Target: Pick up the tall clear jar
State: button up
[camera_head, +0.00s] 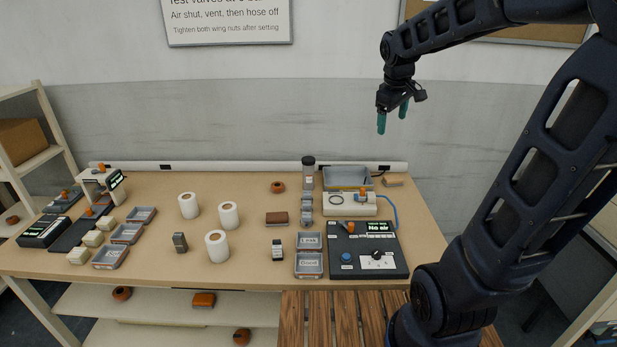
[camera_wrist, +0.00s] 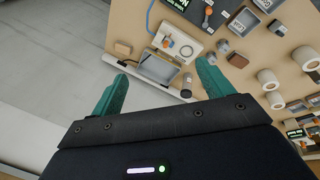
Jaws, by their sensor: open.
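The tall clear jar (camera_head: 308,173) with a dark lid stands upright near the back edge of the table, just left of a grey metal tray. In the wrist view the jar (camera_wrist: 187,84) shows small beside the tray, close to my right-hand finger. My gripper (camera_head: 393,115) is raised high in front of the wall, above and to the right of the jar and well apart from it. Its two teal fingers (camera_wrist: 162,72) are spread, with nothing held between them.
The grey tray (camera_head: 346,177) stands right of the jar. Small grey fittings (camera_head: 307,204) line up in front of it, and a pale fixture (camera_head: 350,204) sits to the right. White rolls (camera_head: 217,245) stand to the left. A brown ring (camera_head: 277,187) lies left of the jar, with bare table around it.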

jog(key=w+a+f+n, duration=0.2)
jog(key=w+a+n, duration=0.25)
jog(key=w, duration=0.55)
jog(key=n+h, duration=0.3)
jog(key=n, duration=0.9)
send_near(308, 159)
jog(key=w+f, duration=0.1)
jog(key=f, duration=0.1)
jog(key=shift+g, duration=0.3)
jog(key=x, duration=0.5)
jog(key=shift+w+d+r, duration=0.1)
jog(key=shift+d, duration=0.1)
jog(key=shift+y, duration=0.3)
jog(key=shift+d+x, duration=0.15)
jog(key=shift+x, duration=1.2)
jog(key=shift+d+x, duration=0.1)
jog(key=shift+x, duration=1.25)
jog(key=shift+r, duration=0.1)
jog(key=c, duration=1.4)
